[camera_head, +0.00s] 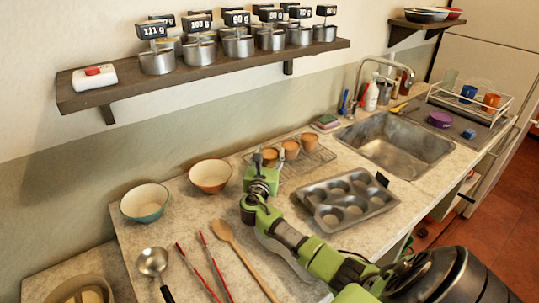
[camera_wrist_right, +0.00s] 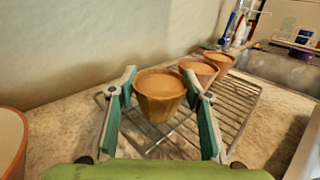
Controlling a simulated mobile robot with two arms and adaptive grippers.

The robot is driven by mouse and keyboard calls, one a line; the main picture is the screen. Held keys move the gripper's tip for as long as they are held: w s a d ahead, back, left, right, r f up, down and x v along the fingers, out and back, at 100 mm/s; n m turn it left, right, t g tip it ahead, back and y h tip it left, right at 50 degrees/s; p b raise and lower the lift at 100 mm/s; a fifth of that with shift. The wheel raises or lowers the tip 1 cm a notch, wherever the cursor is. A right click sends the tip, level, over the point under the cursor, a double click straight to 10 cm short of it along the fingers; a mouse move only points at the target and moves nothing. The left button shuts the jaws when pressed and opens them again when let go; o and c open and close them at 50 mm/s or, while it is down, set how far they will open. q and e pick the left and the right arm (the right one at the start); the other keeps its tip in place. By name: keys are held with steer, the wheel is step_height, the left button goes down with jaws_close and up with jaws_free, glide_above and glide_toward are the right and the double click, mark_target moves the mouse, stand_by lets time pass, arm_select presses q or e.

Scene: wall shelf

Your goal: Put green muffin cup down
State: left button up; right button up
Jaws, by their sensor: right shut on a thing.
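My right gripper (camera_head: 264,160) reaches over the wire cooling rack (camera_head: 320,157) near the wall. In the right wrist view its two fingers are shut on a muffin cup (camera_wrist_right: 158,97), one on each side. This cup looks orange-brown rather than green, upright and filled to a light brown top. I cannot tell whether its base touches the rack. Two similar cups, a middle one (camera_wrist_right: 199,70) and a far one (camera_wrist_right: 219,62), stand upright on the rack in a row beyond it. My left gripper is not in view.
A muffin tin (camera_head: 377,206) with empty hollows lies right of my gripper. An orange-brown bowl (camera_head: 210,187) and a teal bowl (camera_head: 146,214) stand to the left. A ladle (camera_head: 152,262) and wooden spoon (camera_head: 237,253) lie in front. The sink (camera_head: 398,158) is farther right.

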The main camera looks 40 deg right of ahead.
mark_target(268, 160)
steer(key=shift+f, duration=0.1)
steer(key=o, duration=1.1)
steer(key=shift+o, duration=0.2)
steer(key=shift+s+a+r+p, duration=0.15)
steer(key=shift+a+r+p, duration=0.05)
steer(key=shift+p, duration=0.1)
steer(key=p+v, duration=0.3)
steer(key=v, duration=0.3)
steer(key=shift+a+p, duration=0.1)
steer(key=shift+p, duration=0.25)
steer(key=shift+s+a+f, duration=0.1)
steer(key=shift+s+a, duration=0.2)
